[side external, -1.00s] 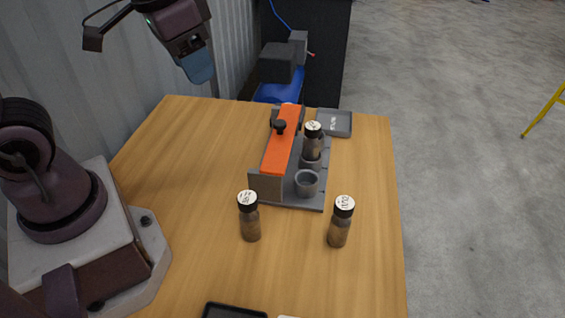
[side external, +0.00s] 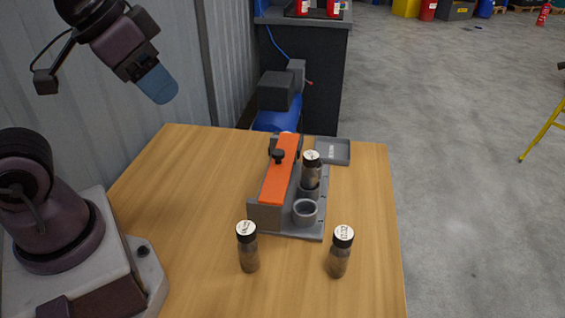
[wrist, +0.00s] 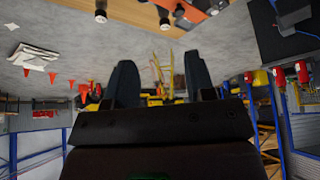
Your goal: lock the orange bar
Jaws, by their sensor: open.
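Whether the bar is latched cannot be told from here. The near cup (side external: 305,211) looks empty. My gripper (side external: 160,86) is raised at the left, well apart from the bar. In the wrist view its two fingers (wrist: 160,85) are spread with nothing between them; part of the orange bar (wrist: 190,15) shows at the top edge.
Two capped bottles stand on the table in front of the fixture, one at the left (side external: 248,248) and one at the right (side external: 340,254). A shallow grey tray (side external: 332,151) lies behind the fixture. The wooden table (side external: 190,195) is clear left of the fixture.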

